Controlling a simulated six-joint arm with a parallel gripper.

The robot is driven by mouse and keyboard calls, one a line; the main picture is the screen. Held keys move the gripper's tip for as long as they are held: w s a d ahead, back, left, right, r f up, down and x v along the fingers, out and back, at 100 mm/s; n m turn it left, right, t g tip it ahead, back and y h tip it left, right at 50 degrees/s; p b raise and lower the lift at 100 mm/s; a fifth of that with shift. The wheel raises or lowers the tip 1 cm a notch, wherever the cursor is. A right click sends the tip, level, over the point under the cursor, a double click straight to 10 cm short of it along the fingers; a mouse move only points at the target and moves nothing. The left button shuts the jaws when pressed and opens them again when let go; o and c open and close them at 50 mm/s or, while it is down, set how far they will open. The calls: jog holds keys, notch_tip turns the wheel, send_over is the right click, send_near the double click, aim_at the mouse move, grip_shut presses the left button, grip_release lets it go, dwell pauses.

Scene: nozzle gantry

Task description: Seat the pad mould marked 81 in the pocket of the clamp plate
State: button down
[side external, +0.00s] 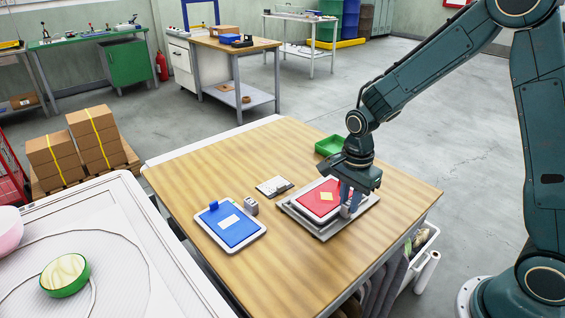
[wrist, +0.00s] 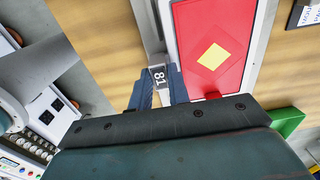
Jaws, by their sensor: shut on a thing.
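The red pad mould (side external: 314,201) has a pale rim and a yellow diamond on top. It lies flat over the grey clamp plate (side external: 303,221); I cannot tell whether it is fully down in the pocket or slightly above it. My gripper (side external: 348,207) is at its right end in the side view. In the wrist view, my gripper (wrist: 158,90) is shut on the mould's tab (wrist: 158,75), marked 81. The red face (wrist: 213,25) shows beside the tab. My gripper hides part of the mould and plate in the side view.
A blue mould (side external: 231,225) with a white label lies left on the wooden table (side external: 190,175). A green tray (side external: 330,145) stands behind. The table's front left is clear.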

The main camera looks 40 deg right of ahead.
jog(key=shift+f, duration=0.45)
dwell(0.3)
jog(key=c, duration=1.3)
grip_release()
jog(key=shift+o, duration=0.2)
jog(key=shift+r, duration=3.5)
jog(key=shift+r, duration=0.1)
